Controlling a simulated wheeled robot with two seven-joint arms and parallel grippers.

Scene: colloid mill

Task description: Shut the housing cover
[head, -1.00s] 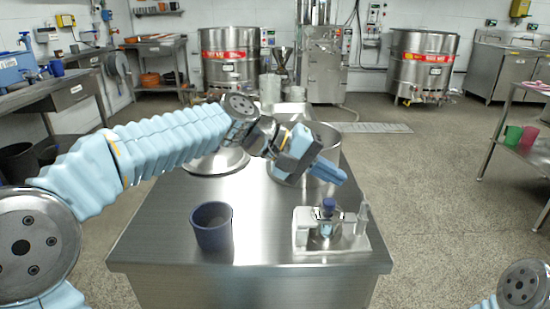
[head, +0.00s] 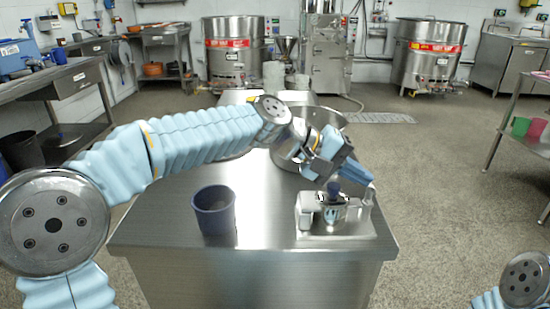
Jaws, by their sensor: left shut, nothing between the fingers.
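A small colloid mill (head: 333,212) with a pale base stands on the front right of the steel table. It has a dark blue knob (head: 333,188) on top and a pale upright part at its right side. The housing cover is too small to make out, and I cannot tell how far open it is. My left gripper (head: 366,174) has blue fingers, shut and empty. It reaches over from behind and points right and down, just above and behind the mill's right part. I cannot tell whether it touches. My right gripper is out of view.
A dark blue cup (head: 213,210) stands left of the mill on the steel table (head: 160,220). A large steel pot (head: 292,150) stands behind, partly hidden by my left arm. The table's front edge is clear.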

